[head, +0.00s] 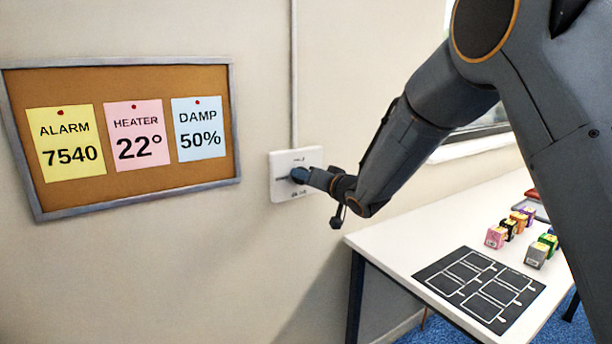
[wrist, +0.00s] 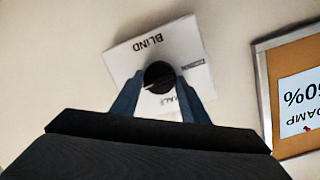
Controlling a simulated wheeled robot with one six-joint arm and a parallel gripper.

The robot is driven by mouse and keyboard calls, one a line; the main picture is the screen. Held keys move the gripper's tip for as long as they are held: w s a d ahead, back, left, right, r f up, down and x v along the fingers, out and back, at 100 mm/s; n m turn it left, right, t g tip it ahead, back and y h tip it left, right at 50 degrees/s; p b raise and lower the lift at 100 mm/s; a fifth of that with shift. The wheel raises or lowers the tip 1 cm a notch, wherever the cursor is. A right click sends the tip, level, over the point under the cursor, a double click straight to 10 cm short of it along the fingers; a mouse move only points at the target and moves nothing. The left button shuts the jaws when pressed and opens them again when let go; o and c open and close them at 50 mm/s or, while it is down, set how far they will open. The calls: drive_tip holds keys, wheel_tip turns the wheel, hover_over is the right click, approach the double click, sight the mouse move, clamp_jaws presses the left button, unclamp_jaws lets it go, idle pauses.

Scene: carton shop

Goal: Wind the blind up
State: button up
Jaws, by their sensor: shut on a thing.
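The blind's control is a white wall plate (head: 284,160) with a conduit running up from it. In the wrist view the plate (wrist: 195,45) reads BLIND, upside down, and other small print on it is partly hidden. A round black knob (wrist: 158,74) sits at the middle of the plate. My gripper (wrist: 160,85) has a finger on each side of the knob and is shut on it. In the head view my gripper (head: 302,175) reaches the plate from the right and hides the knob. A window's edge shows behind my arm; I cannot make out the blind itself.
A framed corkboard (head: 185,85) with ALARM, HEATER and DAMP notes hangs left of the plate. A white table (head: 385,240) at the lower right carries a dark outlined mat (head: 478,318) and several small coloured cartons (head: 495,238). The wall below the plate is clear.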

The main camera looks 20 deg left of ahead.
drive_tip(key=shift+m, duration=0.4)
idle(0.3)
drive_tip(key=o, duration=1.1)
drive_tip(key=shift+c, duration=0.2)
drive_tip(key=b+v, duration=0.1)
drive_tip(key=v, duration=0.6)
drive_tip(key=shift+s+d, duration=0.15)
drive_tip(key=shift+d, duration=0.25)
drive_tip(key=shift+r, duration=0.1)
